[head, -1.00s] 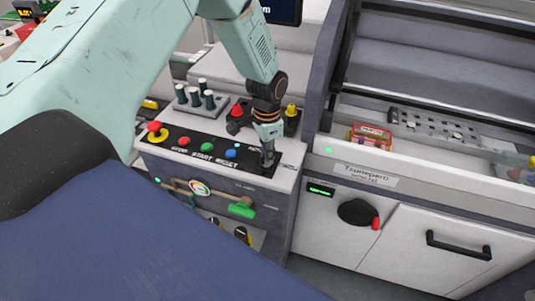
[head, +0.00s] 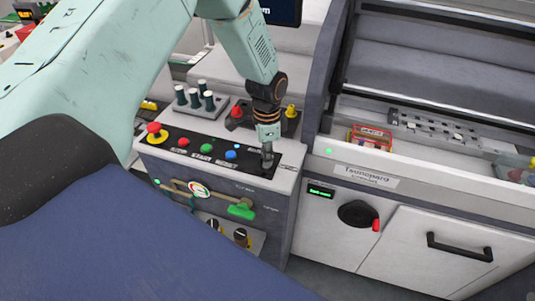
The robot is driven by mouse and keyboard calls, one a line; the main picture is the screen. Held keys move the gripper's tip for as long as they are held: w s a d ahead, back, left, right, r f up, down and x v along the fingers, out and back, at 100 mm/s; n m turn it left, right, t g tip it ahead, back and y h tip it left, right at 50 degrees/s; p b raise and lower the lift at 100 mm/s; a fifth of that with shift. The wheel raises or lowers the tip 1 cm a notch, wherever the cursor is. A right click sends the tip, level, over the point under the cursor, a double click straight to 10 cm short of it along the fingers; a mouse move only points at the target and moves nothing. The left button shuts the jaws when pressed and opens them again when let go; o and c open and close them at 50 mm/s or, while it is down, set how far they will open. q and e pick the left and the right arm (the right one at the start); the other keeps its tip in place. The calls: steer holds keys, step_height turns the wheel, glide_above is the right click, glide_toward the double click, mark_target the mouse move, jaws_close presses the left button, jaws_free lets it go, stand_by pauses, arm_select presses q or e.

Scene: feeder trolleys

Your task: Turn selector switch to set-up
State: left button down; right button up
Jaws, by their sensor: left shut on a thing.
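The selector switch (head: 267,164) is a small dark knob at the right end of the black button panel on top of the grey control cabinet. My left gripper (head: 267,150) points down over it and is shut on it. The fingers hide most of the knob, so I cannot tell which way its pointer faces. The labels beside it are partly covered and too small to read. My right gripper is not in view.
The black panel also carries a red mushroom button (head: 155,130) and red, green (head: 206,148) and blue buttons. A green-handled lever (head: 241,211) is on the cabinet front. A machine with a black rotary handle (head: 357,213) stands at right.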

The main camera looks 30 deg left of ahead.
arm_select(q)
steer(key=c, duration=1.4)
jaws_free()
steer(key=shift+s+a+r, duration=0.1)
steer(key=shift+s, duration=0.05)
steer(key=shift+w+r, duration=0.2)
steer(key=shift+r, duration=0.1)
step_height(320, 180, up, 11)
steer(key=shift+s+r, duration=0.15)
steer(key=shift+r, duration=0.05)
